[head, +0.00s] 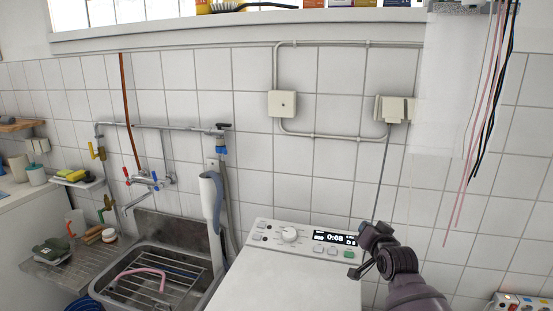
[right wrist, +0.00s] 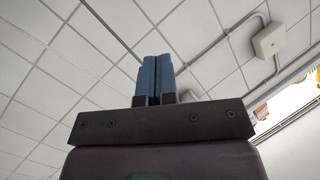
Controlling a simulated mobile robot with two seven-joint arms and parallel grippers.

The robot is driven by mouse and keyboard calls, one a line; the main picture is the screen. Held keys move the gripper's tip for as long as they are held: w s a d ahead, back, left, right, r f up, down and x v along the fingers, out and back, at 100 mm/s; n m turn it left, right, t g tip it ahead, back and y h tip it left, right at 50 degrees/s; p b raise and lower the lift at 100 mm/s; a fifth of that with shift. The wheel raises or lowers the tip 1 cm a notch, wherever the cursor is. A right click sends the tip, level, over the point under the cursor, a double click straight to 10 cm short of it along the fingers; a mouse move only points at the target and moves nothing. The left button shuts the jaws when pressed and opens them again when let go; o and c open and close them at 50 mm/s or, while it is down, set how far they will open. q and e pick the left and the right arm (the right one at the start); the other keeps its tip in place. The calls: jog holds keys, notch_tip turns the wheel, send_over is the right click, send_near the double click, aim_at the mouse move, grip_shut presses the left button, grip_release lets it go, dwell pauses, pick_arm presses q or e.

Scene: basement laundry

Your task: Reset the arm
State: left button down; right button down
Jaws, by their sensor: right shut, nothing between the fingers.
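My right arm comes in from the lower right in the head view. My right gripper (head: 354,274) is at the right end of the washing machine's control panel (head: 312,238), near its display and buttons. In the right wrist view the two blue fingers of the right gripper (right wrist: 155,62) are together with nothing between them. Tiled wall and a junction box lie beyond them. My left gripper is not in view.
The white washing machine top (head: 285,285) is clear. A metal sink (head: 165,270) with a rack and pink hose stands to its left. A grey hose (head: 212,200) hangs between them. Pink and black cables (head: 480,110) hang at the right. A junction box (head: 282,104) is on the wall.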

jog(key=s+d+f+n+g, duration=0.1)
jog(key=s+f+n, duration=0.1)
jog(key=s+f, duration=0.6)
jog(key=s+d+f+n+g+h, duration=0.1)
jog(key=s+f, duration=0.7)
jog(key=s, duration=1.1)
jog(key=s+d+f+n+g, duration=0.1)
jog(key=s+f+n+g, duration=0.1)
jog(key=s+f, duration=0.6)
jog(key=s, duration=0.6)
jog(key=shift+s+n+g+h, duration=0.25)
jog(key=shift+n+g+h, duration=0.05)
